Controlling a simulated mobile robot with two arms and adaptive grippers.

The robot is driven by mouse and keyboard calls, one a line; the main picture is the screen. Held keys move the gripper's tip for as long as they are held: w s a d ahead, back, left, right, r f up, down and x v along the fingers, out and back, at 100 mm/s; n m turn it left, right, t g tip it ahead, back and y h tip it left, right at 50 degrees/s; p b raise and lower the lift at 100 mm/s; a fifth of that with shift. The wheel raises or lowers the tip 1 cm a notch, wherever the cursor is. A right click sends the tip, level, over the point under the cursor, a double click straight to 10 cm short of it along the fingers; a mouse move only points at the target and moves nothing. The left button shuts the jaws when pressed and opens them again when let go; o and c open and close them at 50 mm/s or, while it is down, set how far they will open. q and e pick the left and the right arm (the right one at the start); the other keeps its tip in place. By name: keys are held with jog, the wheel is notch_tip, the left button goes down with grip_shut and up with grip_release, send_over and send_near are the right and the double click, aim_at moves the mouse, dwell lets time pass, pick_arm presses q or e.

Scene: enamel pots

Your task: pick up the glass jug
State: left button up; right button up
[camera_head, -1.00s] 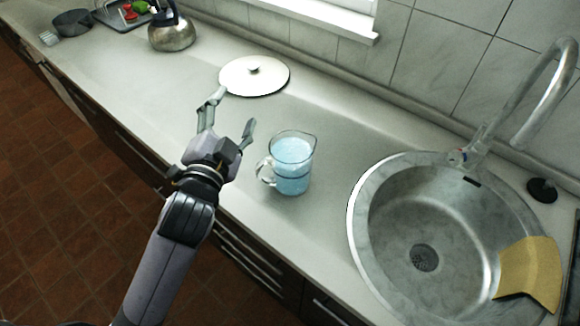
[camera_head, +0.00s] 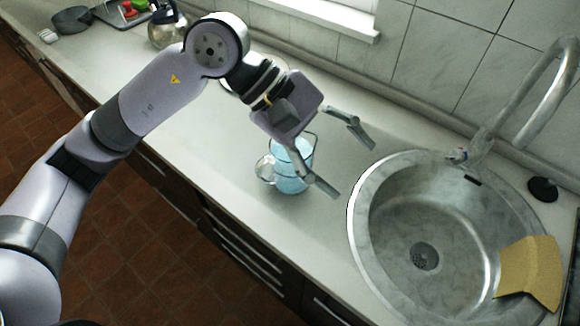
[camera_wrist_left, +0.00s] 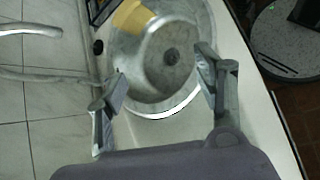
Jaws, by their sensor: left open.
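The glass jug (camera_head: 287,180) stands upright on the counter left of the sink, with light blue contents and its handle to the left. My left gripper (camera_head: 344,163) is above and beside it in the head view, with fingers spread and nothing between them. One finger crosses in front of the jug's upper right part and hides some of it; I cannot tell whether they touch. In the left wrist view the open fingers (camera_wrist_left: 160,95) point toward the sink, and the jug does not show. My right gripper is not in view.
The steel sink (camera_head: 400,215) with a yellow cloth (camera_head: 530,272) and a tall faucet (camera_head: 530,100) lies to the right. A kettle (camera_head: 165,32) and a dark pan (camera_head: 72,20) stand at the far left. My arm mostly covers a white lid (camera_head: 228,86). Tiled wall behind.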

pick_arm(q)
jog(key=w+a+f+m+t+y, duration=0.1)
jog(key=w+a+f+t+y, duration=0.15)
jog(key=w+a+y, duration=0.45)
jog(key=t+y, duration=0.2)
send_near(263, 162)
jog(key=f+p, duration=0.2)
jog(key=w+f+p, duration=0.1)
jog(key=f, duration=0.2)
jog(key=shift+w+f+p, duration=0.15)
jog(key=shift+p, duration=0.2)
jog(key=shift+d+f+p, duration=0.1)
jog(key=shift+f+p, duration=0.45)
notch_tip(263, 162, down, 3)
jog(key=shift+w+d+f+p, duration=0.1)
jog(key=shift+w+f+p, duration=0.15)
jog(key=shift+p, duration=0.65)
jog(key=shift+w+f, duration=0.1)
jog(key=shift+f, duration=0.3)
jog(key=shift+c, duration=0.3)
